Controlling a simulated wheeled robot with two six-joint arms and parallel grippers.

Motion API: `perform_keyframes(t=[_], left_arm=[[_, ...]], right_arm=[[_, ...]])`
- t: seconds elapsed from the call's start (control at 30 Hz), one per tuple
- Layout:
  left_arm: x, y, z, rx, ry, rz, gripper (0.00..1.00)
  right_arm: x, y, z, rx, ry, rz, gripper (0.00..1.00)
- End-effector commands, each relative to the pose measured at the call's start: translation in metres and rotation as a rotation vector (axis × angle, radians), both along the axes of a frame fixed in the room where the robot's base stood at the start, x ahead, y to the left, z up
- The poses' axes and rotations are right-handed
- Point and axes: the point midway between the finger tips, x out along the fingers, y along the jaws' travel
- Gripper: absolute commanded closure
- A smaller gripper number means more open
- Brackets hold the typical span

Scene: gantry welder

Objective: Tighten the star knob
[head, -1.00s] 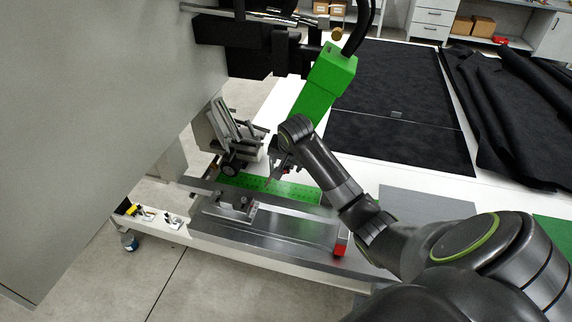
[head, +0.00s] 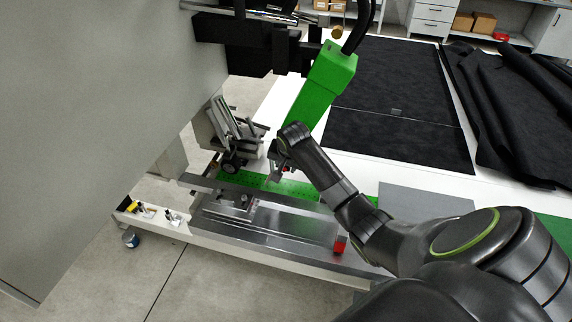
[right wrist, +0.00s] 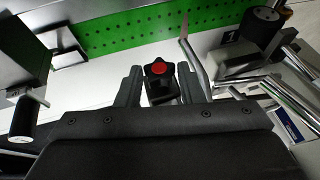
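The star knob (right wrist: 158,69) is black with a red centre and shows in the right wrist view, just ahead of my right gripper. My right gripper (right wrist: 159,84) is open, with one dark finger on the left of the knob and one on the right. Gaps show between the fingers and the knob, and I cannot tell how deep the knob sits between them. In the head view my right gripper (head: 277,172) is small and partly hidden by my own wrist, beside the welder's green strip. My left gripper is in neither view.
A green perforated strip (right wrist: 150,28) runs behind the knob. Bent metal rods (right wrist: 195,68) and a black roller (right wrist: 262,25) stand close on the right. A black handle (right wrist: 24,118) is at the left. The green welding head (head: 318,88) rises beside my right forearm.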

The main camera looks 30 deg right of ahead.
Motion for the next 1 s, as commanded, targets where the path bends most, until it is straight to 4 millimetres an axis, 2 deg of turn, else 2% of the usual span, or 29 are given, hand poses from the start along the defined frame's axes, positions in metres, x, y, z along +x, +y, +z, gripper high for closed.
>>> perform_keyframes(t=[0.37,1.0], left_arm=[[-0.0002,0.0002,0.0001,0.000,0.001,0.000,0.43],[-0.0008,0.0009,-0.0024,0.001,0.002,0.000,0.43]], right_arm=[[-0.0013,-0.0018,0.0002,0.032,-0.041,0.000,0.88],[-0.0063,-0.0056,-0.0040,0.296,-0.348,-0.001,0.88]])
